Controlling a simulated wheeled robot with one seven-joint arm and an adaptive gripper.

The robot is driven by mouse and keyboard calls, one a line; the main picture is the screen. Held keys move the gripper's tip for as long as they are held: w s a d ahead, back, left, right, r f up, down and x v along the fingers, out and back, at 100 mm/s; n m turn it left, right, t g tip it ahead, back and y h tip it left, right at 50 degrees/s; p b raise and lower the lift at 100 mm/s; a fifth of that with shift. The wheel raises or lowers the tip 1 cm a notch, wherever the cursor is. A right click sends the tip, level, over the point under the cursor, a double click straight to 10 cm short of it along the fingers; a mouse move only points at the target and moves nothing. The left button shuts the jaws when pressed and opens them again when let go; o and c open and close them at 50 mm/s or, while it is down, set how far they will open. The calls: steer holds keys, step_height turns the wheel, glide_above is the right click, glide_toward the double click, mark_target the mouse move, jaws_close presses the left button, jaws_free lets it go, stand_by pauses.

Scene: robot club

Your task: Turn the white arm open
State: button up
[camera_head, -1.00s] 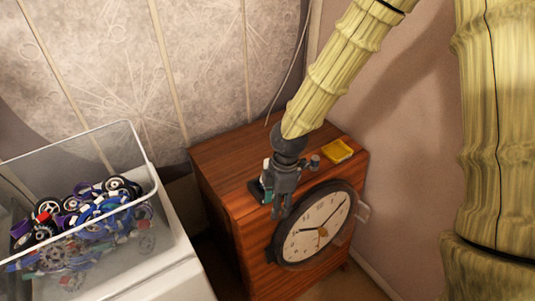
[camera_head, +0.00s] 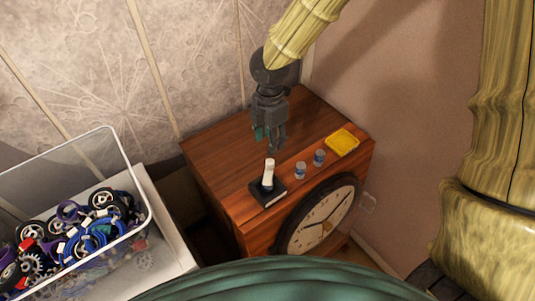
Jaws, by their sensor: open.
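The white arm (camera_head: 269,172) stands nearly upright on a small black base (camera_head: 268,192), near the front edge of the wooden cabinet top (camera_head: 225,160). My gripper (camera_head: 271,146) is open and empty. It hangs fingers-down above and behind the white arm, apart from it in the picture. No part of the white arm is hidden by the gripper.
Two small grey-blue cylinders (camera_head: 300,170) (camera_head: 319,157) and a yellow tray (camera_head: 342,143) stand to the right on the cabinet top. A round clock (camera_head: 318,217) is at the cabinet's front. A clear bin (camera_head: 130,172) of toy parts is at left. The back left top is clear.

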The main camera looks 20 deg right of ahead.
mark_target(270, 161)
steer(key=shift+s+d+f+p, duration=0.1)
steer(key=shift+f+p, duration=0.35)
steer(key=shift+f, duration=1.95)
steer(key=shift+s+f+p, duration=0.1)
steer(key=shift+f+p, duration=0.35)
steer(key=shift+f, duration=1.95)
jaws_close()
